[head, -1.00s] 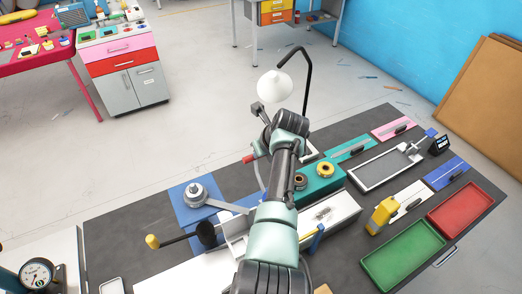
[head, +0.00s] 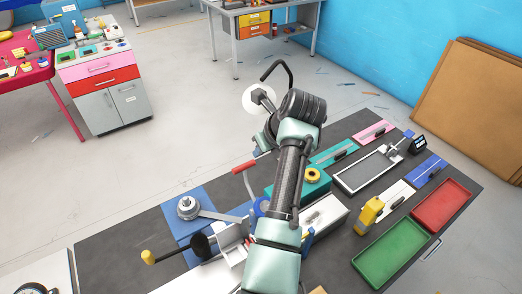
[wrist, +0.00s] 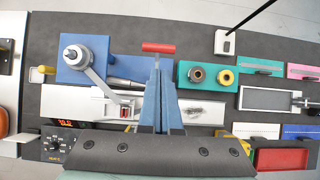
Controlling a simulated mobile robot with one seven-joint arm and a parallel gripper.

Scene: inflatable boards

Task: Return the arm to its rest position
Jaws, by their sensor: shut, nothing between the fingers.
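My gripper (wrist: 158,66) shows in the wrist view as two blue fingers side by side, shut and empty, pointing over the middle of the dark bench (wrist: 60,30). A red handle (wrist: 158,47) lies just beyond the fingertips in that view; I cannot tell the gap. In the head view my arm (head: 289,180) rises from the bottom edge over the bench and bends near the lamp.
The bench holds a lever press (head: 188,207) on a blue board, a teal block (head: 300,184) with a yellow ring, a green tray (head: 390,254), a red tray (head: 441,203) and a yellow tool (head: 369,212). Floor beyond is open.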

